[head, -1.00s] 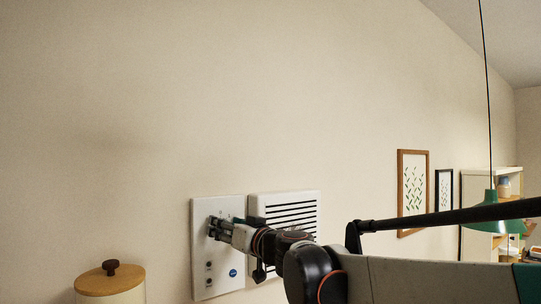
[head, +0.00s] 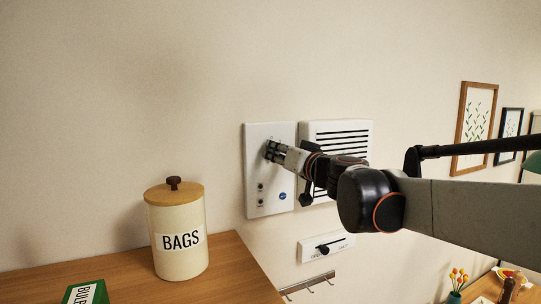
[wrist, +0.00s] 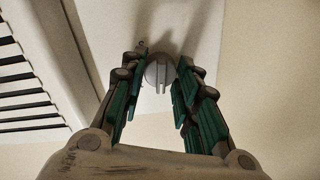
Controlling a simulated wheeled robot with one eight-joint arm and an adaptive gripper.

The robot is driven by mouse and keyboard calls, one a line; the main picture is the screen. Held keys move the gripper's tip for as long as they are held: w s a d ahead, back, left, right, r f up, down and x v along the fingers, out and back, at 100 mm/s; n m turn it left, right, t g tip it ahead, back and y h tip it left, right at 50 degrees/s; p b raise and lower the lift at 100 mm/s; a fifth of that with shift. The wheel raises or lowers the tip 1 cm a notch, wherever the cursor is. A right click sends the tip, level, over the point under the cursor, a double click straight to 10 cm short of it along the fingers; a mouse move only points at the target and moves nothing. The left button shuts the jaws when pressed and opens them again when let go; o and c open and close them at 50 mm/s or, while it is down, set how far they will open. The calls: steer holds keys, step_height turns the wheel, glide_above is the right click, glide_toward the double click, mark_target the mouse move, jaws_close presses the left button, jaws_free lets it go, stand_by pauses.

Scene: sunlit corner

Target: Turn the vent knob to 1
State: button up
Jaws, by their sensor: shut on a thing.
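The vent knob (wrist: 159,74) is a round grey dial with a raised ridge, seen between my fingers in the wrist view. My gripper (head: 270,151) is at the upper part of this panel and hides the knob in the head view. In the wrist view my gripper (wrist: 162,62) has its green-padded fingers on both sides of the knob, shut on it. I cannot read the dial's number marks.
A white slatted vent (head: 345,128) is right beside the panel. Below it is a white slider plate (head: 340,243) above a hook rail. A BAGS canister (head: 180,258) and a green box (head: 88,292) stand on a wooden counter (head: 238,262) at lower left.

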steer(key=m+b, duration=0.1)
steer(key=m, duration=0.3)
steer(key=shift+a+m+t+b, duration=0.1)
steer(key=shift+m+t+b, duration=0.4)
steer(key=shift+m, duration=1.7)
steer(key=o, duration=1.1)
steer(key=shift+w, duration=0.1)
steer(key=shift+c, duration=0.2)
steer(key=shift+w+a+f, duration=0.1)
steer(key=shift+w, duration=0.05)
steer(key=shift+s, duration=0.3)
